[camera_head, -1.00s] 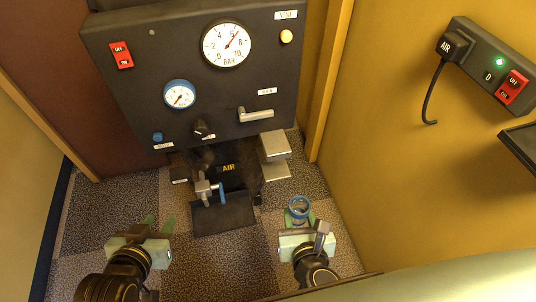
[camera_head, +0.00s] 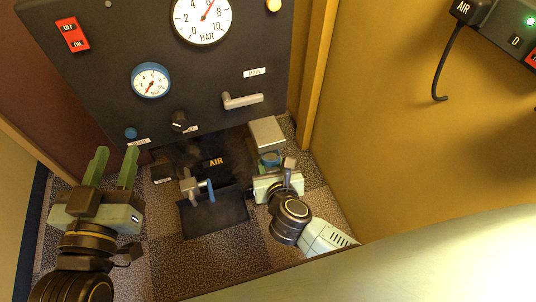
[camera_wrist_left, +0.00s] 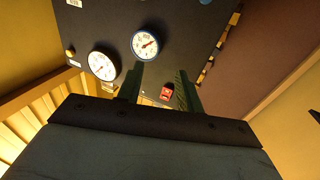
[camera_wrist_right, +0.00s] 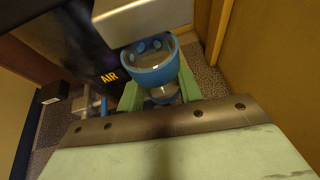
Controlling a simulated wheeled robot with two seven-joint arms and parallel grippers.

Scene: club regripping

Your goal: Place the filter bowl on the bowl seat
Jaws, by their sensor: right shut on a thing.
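The filter bowl, a clear cup with a blue rim (camera_wrist_right: 155,70), is held upright between the green fingers of my right gripper (camera_wrist_right: 160,88). In the head view the bowl (camera_head: 270,159) shows just in front of the silver block (camera_head: 267,133) at the panel's lower right. This block (camera_wrist_right: 143,18) may carry the bowl seat; its underside is hidden. In the right wrist view the bowl's rim is close by the block's lower edge; I cannot tell whether they touch. My left gripper (camera_head: 113,166) is open and empty at the left, its fingers pointing toward the panel.
The dark panel (camera_head: 110,60) carries gauges, a red switch (camera_head: 72,35) and a lever handle (camera_head: 242,100). A valve with a blue handle (camera_head: 209,190) stands left of the right gripper, by the AIR label. A yellow wall (camera_head: 400,130) bounds the right side.

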